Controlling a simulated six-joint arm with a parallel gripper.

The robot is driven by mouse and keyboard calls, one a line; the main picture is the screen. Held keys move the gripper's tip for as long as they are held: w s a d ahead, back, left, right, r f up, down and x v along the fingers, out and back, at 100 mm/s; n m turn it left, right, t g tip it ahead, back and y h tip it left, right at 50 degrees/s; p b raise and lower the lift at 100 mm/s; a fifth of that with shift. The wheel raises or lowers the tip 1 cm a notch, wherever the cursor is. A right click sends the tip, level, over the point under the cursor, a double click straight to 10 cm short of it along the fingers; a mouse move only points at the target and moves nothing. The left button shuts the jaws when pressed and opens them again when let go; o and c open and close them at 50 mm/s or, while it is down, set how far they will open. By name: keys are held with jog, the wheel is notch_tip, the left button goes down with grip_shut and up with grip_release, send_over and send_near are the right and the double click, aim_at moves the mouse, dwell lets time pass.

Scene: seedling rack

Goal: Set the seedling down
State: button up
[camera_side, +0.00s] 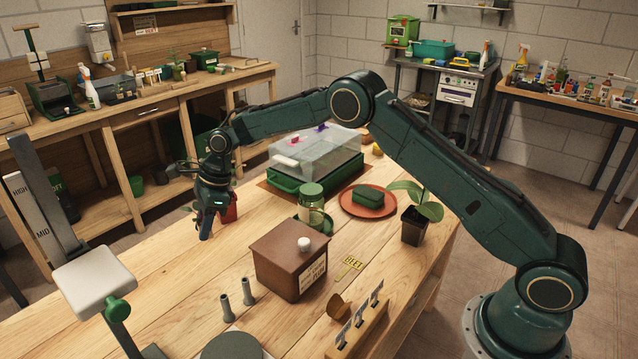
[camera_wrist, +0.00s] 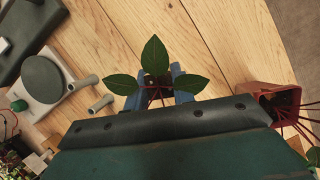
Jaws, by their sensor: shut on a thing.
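My gripper (camera_side: 207,228) is low over the far left part of the wooden table, pointing down. In the wrist view its two bluish fingers (camera_wrist: 158,88) are shut around the seedling (camera_wrist: 154,53), which has three green leaves and thin reddish stems. The seedling's base is mostly hidden between the fingers and behind the gripper body. In the side view the seedling cannot be made out clearly, and I cannot tell whether its base touches the table.
A red pot (camera_side: 230,208) is close beside my gripper; in the wrist view a reddish pot (camera_wrist: 280,98) with stems is at right. A brown box (camera_side: 283,262), jar (camera_side: 311,212), two grey pegs (camera_side: 248,290) and a scaled stand (camera_side: 95,284) are around. Bare boards lie left of the box.

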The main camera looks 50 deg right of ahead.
send_over(208, 267)
jog(key=d, duration=0.1)
jog(key=shift+s+d+f, duration=0.1)
jog(key=shift+s+f, duration=0.05)
jog(key=shift+f, duration=1.05)
jog(key=shift+s+d+f, duration=0.1)
jog(key=shift+f, duration=1.1)
jog(key=shift+f, duration=2.1)
jog(key=shift+f, duration=0.1)
jog(key=o, duration=1)
jog(key=shift+c, duration=0.2)
jog(key=v, duration=1.2)
jog(key=shift+s, duration=0.1)
